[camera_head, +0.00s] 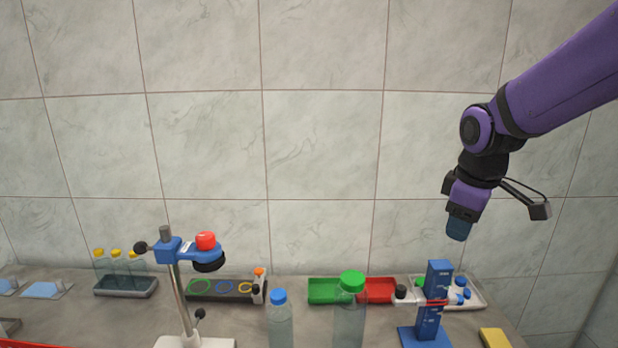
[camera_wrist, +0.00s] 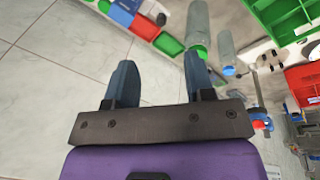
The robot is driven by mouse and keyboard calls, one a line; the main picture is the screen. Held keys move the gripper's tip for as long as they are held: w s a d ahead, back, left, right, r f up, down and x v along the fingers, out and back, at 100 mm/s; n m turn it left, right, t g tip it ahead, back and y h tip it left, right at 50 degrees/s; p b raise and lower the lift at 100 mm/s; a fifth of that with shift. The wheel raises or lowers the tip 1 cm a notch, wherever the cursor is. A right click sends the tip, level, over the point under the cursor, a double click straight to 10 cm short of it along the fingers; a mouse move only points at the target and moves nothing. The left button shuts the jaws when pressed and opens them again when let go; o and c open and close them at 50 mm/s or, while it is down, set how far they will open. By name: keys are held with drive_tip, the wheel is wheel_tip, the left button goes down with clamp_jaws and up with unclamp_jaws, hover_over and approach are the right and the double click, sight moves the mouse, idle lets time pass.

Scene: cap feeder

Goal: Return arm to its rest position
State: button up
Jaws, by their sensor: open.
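My gripper (camera_head: 459,231) hangs at the right in the head view, above the bench and pointing down. My purple arm reaches to it from the upper right. In the wrist view the two blue fingers of my gripper (camera_wrist: 160,84) stand wide apart with nothing between them. The gripper is open and empty. It is above the blue stand (camera_head: 430,300), apart from it.
A green-capped bottle (camera_head: 350,318) and a blue-capped bottle (camera_head: 280,322) stand at the front. A clamp stand (camera_head: 181,300) holds a red cap (camera_head: 206,241) at left. Green (camera_head: 324,291) and red (camera_head: 378,290) bins lie behind. The tiled wall is close behind the bench.

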drive_tip(key=s+d+r+m+t, duration=0.1)
drive_tip(key=s+r+m, duration=0.2)
drive_tip(key=s, duration=0.6)
drive_tip(key=s+d+r+m+t, duration=0.1)
drive_tip(key=s+r+m, duration=0.3)
drive_tip(key=s, duration=0.6)
drive_tip(key=m, duration=0.2)
drive_tip(key=shift+s+d+m+t, duration=0.3)
drive_tip(key=shift+d, duration=0.05)
